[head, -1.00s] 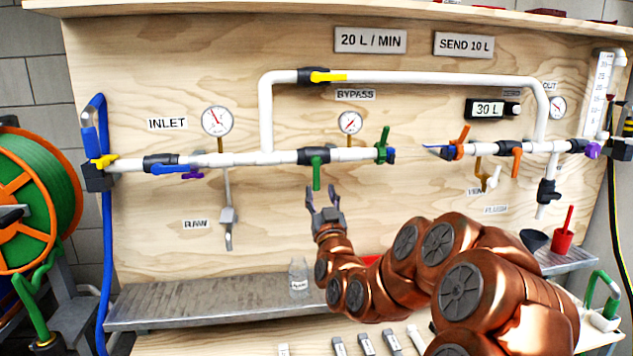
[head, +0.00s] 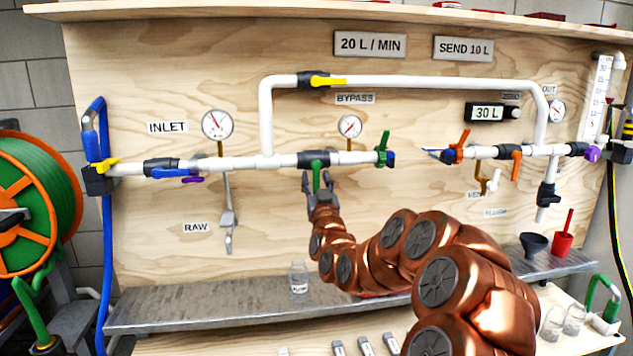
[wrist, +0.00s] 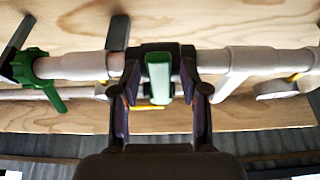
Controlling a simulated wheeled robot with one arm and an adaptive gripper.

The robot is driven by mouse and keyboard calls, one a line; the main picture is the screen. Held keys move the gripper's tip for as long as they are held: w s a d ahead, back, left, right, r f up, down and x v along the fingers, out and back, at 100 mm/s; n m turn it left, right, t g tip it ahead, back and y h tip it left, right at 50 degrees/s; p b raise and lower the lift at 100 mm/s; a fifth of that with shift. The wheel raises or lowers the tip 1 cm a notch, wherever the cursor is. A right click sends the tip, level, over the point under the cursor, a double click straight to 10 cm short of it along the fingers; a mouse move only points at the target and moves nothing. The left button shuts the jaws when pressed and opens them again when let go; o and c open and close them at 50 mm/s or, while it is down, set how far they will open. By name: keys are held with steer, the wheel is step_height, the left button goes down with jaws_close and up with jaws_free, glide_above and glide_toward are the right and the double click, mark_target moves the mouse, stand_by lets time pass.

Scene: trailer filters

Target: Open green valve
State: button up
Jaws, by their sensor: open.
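The green valve handle (head: 316,174) hangs straight down from its dark valve body on the white main pipe, below the bypass gauge. In the wrist view the green handle (wrist: 158,76) lies between my two fingers, with a visible gap on each side. My gripper (head: 319,184) is open, just below the pipe, with its fingers on either side of the handle's lower part. The gripper also shows in the wrist view (wrist: 160,98). I cannot tell whether a fingertip touches the valve body.
A green clamp-like fitting (head: 383,146) is on the pipe to the right. A blue-handled valve (head: 172,172) is to the left, and a yellow-handled valve (head: 327,81) on the bypass above. A labelled bottle (head: 298,279) stands on the metal shelf (head: 190,306) below.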

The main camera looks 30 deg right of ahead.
jaws_close()
stand_by(0.6)
